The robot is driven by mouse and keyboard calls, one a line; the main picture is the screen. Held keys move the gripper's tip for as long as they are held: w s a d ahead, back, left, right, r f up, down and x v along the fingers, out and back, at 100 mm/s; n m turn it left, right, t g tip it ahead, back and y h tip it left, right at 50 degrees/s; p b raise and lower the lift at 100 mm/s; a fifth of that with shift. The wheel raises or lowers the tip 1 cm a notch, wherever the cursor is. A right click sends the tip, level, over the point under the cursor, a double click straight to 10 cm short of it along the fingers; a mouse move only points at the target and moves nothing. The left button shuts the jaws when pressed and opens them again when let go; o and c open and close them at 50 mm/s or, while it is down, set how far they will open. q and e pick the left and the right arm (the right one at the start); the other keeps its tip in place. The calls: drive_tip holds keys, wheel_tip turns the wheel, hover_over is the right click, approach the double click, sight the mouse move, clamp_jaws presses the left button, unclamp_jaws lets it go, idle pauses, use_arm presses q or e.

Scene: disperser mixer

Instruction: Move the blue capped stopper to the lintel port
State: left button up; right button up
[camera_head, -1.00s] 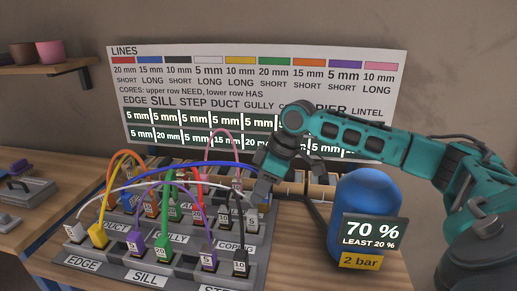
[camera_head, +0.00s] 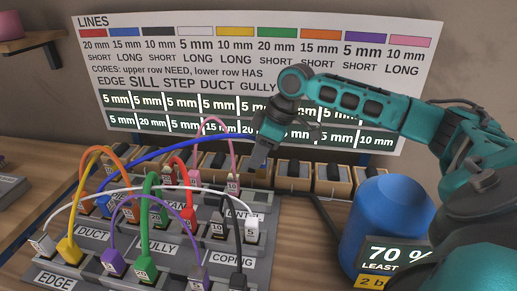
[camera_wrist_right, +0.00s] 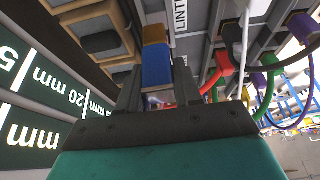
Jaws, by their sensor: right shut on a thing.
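My right gripper (camera_head: 260,160) is above the back right of the port panel (camera_head: 262,272), over the row of boxes behind it. In the right wrist view, the right gripper (camera_wrist_right: 158,95) is shut on the blue stopper (camera_wrist_right: 157,66), whose blue end faces me with a tan part beyond it. A blue cable (camera_head: 165,150) arcs from the panel's left side toward the gripper; whether it joins the stopper I cannot tell. The lintel label (camera_head: 243,214) is on the panel below the gripper, and also shows in the right wrist view (camera_wrist_right: 181,14). My left gripper is out of view.
Several coloured cables, such as the green one (camera_head: 150,210), arch over the panel. A blue tank (camera_head: 392,218) with a 70 % display (camera_head: 395,256) stands at the right. Open-topped wooden boxes (camera_head: 293,177) line the back below the chart (camera_head: 250,50).

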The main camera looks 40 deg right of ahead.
sight(259, 172)
drive_tip(key=shift+r, duration=0.1)
wheel_tip(259, 172, down, 2)
drive_tip(key=shift+f+b, duration=0.1)
drive_tip(key=shift+b, duration=0.25)
drive_tip(key=shift+f+b, duration=0.5)
drive_tip(key=shift+f, duration=1.3)
drive_tip(key=shift+p, duration=0.6)
drive_tip(key=shift+f, duration=1.1)
idle(0.5)
drive_tip(key=shift+a+f, duration=0.15)
drive_tip(key=shift+f, duration=1.05)
